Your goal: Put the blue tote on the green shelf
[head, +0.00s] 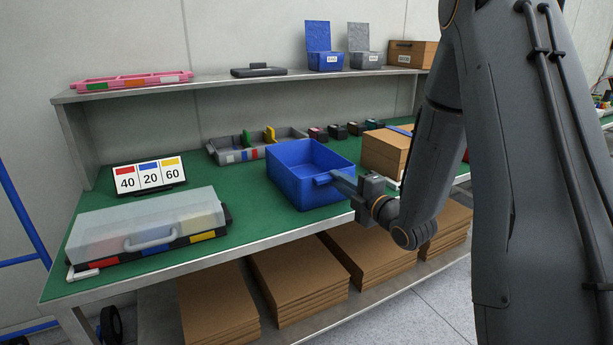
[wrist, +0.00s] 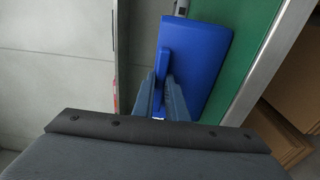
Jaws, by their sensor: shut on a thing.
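The blue tote (head: 304,191) is an open, empty-looking bin at the middle of the green shelf (head: 262,216), the green work surface of the bench. In the head view its base appears at or just above the green surface; I cannot tell whether it touches. My gripper (head: 338,180) is shut on the tote's near-right side, at a small blue handle. In the wrist view the gripper (wrist: 162,98) has its fingers on either side of the handle, with the tote's blue wall (wrist: 205,65) to the right. The tote's underside is hidden.
A clear-lidded case (head: 148,228) and a number sign (head: 149,176) stand left. A grey divided tray (head: 226,151) is behind the tote; cardboard boxes (head: 385,152) are right. The upper shelf (head: 200,87) holds a pink tray and bins. Flat cardboard stacks (head: 300,275) lie below.

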